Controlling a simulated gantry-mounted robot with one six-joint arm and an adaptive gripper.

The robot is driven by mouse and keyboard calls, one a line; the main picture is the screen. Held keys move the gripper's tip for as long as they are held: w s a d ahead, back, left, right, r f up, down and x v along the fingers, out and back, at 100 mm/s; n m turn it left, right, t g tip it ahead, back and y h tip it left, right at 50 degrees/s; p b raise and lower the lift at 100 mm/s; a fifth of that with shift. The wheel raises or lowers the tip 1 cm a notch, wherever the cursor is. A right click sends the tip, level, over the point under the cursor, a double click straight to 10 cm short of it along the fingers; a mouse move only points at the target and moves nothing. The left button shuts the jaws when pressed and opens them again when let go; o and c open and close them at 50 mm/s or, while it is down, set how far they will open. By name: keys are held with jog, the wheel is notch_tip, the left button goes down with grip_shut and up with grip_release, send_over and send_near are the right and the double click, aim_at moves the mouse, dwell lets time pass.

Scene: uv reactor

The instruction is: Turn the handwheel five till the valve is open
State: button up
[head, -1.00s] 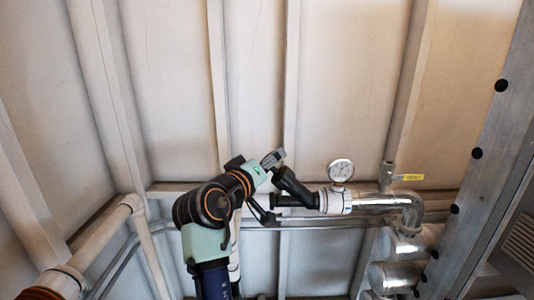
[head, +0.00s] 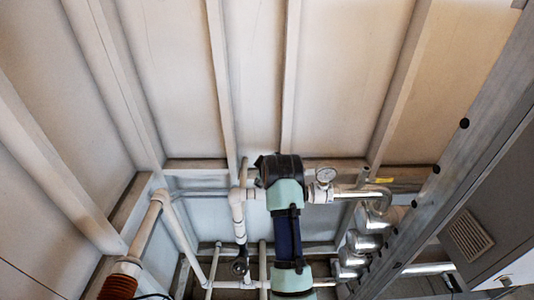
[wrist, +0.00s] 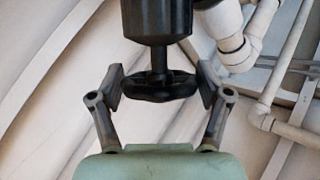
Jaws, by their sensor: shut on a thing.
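A black handwheel (wrist: 145,90) on a short stem below a dark cylindrical valve body (wrist: 157,18) is in the middle of the wrist view. My gripper (wrist: 162,85) has one finger at each side of the wheel and is shut on its rim. No number shows on the wheel, and I cannot tell how far the valve is turned. In the head view my own arm hides the gripper and the wheel.
White pipes (wrist: 232,45) run close to the right of the valve. In the head view a pressure gauge (head: 325,176) and a shiny pipe (head: 358,194) lie right of my arm. Another dark valve (head: 240,266) sits lower left. The wall (head: 255,60) above is bare.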

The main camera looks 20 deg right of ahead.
jog(key=shift+d+r+n+g+y+p, duration=0.15)
jog(key=shift+n+g+y+p, duration=0.35)
jog(key=shift+n+g+y, duration=0.4)
jog(key=shift+n+g+y+b, duration=0.35)
jog(key=shift+n+g+y, duration=0.15)
jog(key=shift+g+y, duration=0.2)
jog(key=shift+f, duration=0.2)
jog(key=o, duration=1.1)
jog(key=shift+r, duration=0.1)
jog(key=v, duration=1.1)
jog(key=shift+s+d+r, duration=0.1)
jog(key=shift+r, duration=0.3)
